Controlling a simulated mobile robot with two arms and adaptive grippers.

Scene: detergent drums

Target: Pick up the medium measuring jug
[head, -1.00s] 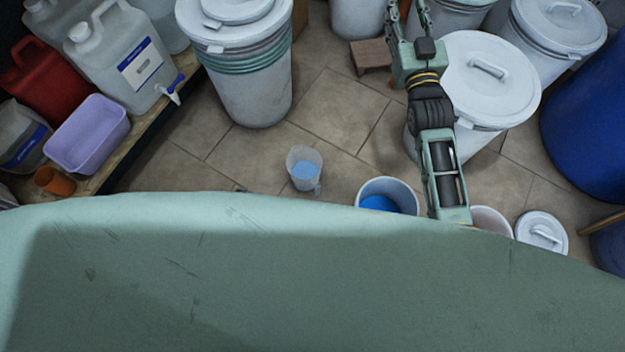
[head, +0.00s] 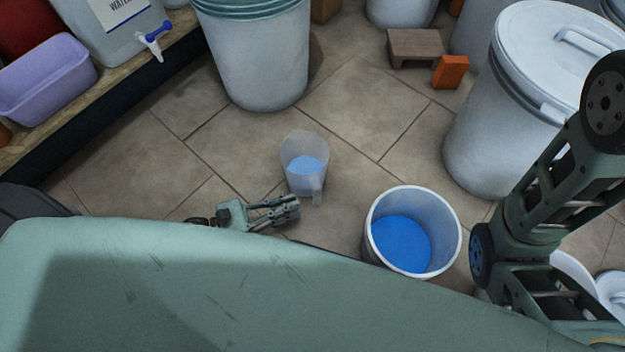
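A clear measuring jug (head: 304,146) stands upright on the tiled floor near the middle of the head view, with blue liquid in its lower part. Its handle points toward the bottom of the picture. It is the only measuring jug I see.
A white bucket (head: 452,235) with blue contents stands right of the jug. A lidded white drum (head: 485,150) is at right, another drum (head: 255,60) behind. A wooden stool (head: 415,45) and orange block (head: 450,72) are at the back. A shelf (head: 120,85) with a lilac tub (head: 45,80) is at left.

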